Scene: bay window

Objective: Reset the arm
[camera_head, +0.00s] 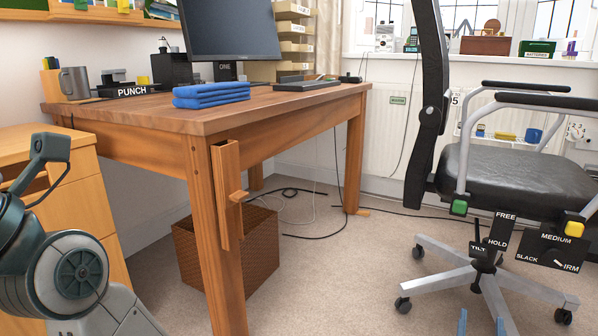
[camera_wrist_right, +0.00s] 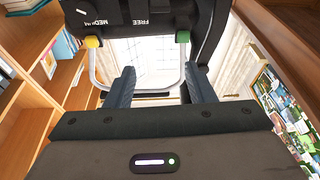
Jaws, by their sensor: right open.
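My right gripper (camera_head: 481,324) shows only as two blue fingertips at the bottom edge of the head view, below the office chair's base. In the right wrist view its two dark fingers (camera_wrist_right: 158,72) stand well apart, with nothing between them. Beyond them are the underside of the chair, its control panel and its metal armrest frame. My left gripper is not in view; a grey-green part of my own body shows at the lower left of the head view.
The black office chair (camera_head: 515,178) stands at the right, with a green knob (camera_head: 459,207) and a yellow knob (camera_head: 574,226) under its seat. A wooden desk (camera_head: 205,112) stands at the left, with a wicker basket (camera_head: 262,250) beneath. Carpet between them is mostly clear, with cables near the wall.

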